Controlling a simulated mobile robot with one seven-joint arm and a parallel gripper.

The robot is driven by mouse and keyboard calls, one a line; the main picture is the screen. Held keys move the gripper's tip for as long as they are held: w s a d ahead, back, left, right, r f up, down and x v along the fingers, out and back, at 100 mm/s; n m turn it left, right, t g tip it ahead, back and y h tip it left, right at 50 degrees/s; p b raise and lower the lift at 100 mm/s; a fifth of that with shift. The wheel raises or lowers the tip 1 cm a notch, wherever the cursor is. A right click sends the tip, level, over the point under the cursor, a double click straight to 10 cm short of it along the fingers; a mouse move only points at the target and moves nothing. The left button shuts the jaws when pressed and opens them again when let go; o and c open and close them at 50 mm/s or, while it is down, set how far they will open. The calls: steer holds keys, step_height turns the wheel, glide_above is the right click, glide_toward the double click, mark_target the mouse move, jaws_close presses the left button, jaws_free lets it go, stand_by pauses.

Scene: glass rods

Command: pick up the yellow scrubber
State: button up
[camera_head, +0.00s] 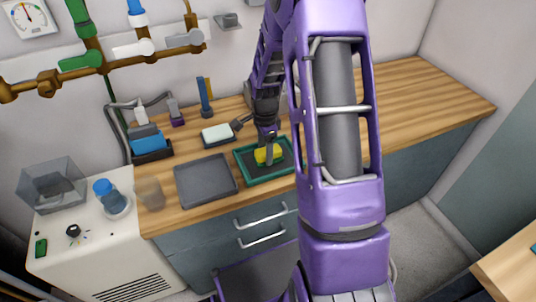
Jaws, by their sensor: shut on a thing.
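The yellow scrubber (262,155) is small and sits within the green-rimmed tray (246,178) on the wooden counter. My gripper (268,151) points down into the tray and is shut on the scrubber. The gripper's fingers are small and dark here and partly cover the scrubber. I cannot tell whether the scrubber touches the tray floor. My purple arm hides the right end of the tray and part of the counter behind it.
A grey tray (205,181) lies just left of the green one. A dish with a white block (217,132) stands behind. A blue item in a dark holder (148,143) and a glass (150,194) stand farther left. The counter's right part (425,100) is clear.

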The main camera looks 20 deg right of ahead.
steer(key=shift+r, duration=0.1)
step_height(320, 180, up, 10)
steer(key=shift+f+p, duration=0.1)
steer(key=shift+p, duration=0.4)
steer(key=o, duration=0.6)
steer(key=c, duration=0.5)
